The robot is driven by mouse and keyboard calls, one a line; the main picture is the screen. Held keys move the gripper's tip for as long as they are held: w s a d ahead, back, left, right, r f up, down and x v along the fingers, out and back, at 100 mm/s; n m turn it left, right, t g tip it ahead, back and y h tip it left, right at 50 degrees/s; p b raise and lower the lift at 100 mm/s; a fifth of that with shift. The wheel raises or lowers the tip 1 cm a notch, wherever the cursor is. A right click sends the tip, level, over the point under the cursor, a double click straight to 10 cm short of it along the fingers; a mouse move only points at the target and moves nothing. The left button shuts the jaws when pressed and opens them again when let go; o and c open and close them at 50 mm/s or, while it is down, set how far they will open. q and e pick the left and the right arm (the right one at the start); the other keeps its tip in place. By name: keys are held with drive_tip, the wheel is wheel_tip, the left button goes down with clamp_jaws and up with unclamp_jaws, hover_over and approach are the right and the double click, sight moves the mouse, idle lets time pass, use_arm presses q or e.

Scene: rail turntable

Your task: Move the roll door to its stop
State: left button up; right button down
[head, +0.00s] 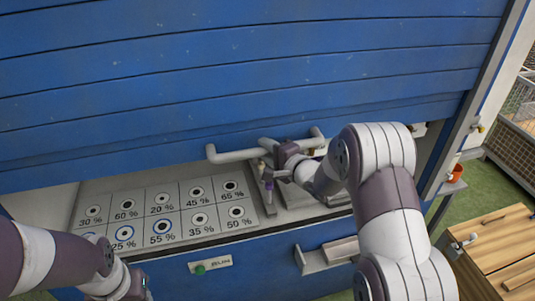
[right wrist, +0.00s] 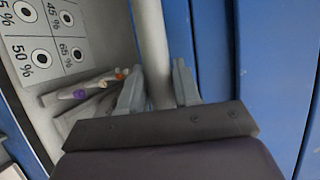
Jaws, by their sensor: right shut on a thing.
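The blue slatted roll door (head: 230,85) hangs partly lowered, with an opening below its bottom edge. Its white bar handle (head: 236,155) runs along the bottom of the door. My right gripper (head: 270,165) is at the handle. In the right wrist view the bar (right wrist: 153,45) passes between the two fingers of the right gripper (right wrist: 158,92), which is shut on it; the blue door (right wrist: 215,50) also shows there. My left gripper (head: 135,288) is low at the left, away from the door; its fingers are too unclear to read.
Below the door, a grey panel (head: 143,215) carries several round marks with percent labels. A green button (head: 200,269) sits on the blue front. A grey bracket (head: 318,262) sticks out beneath my right arm. A wooden box (head: 495,250) and an orange pot (head: 456,172) stand at the right.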

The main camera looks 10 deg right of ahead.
drive_tip(key=shift+r+p, duration=0.65)
drive_tip(key=shift+r, duration=0.8)
use_arm(q)
wheel_tip(320, 180, up, 2)
drive_tip(key=shift+r, duration=0.1)
use_arm(e)
drive_tip(key=c, duration=0.9)
unclamp_jaws()
drive_tip(key=shift+f, duration=0.1)
drive_tip(key=shift+f, duration=0.1)
drive_tip(key=shift+s+d, duration=0.15)
use_arm(q)
wheel_tip(320, 180, down, 4)
drive_tip(key=b, duration=0.4)
use_arm(e)
drive_tip(key=v, duration=1.2)
drive_tip(key=shift+s, duration=0.1)
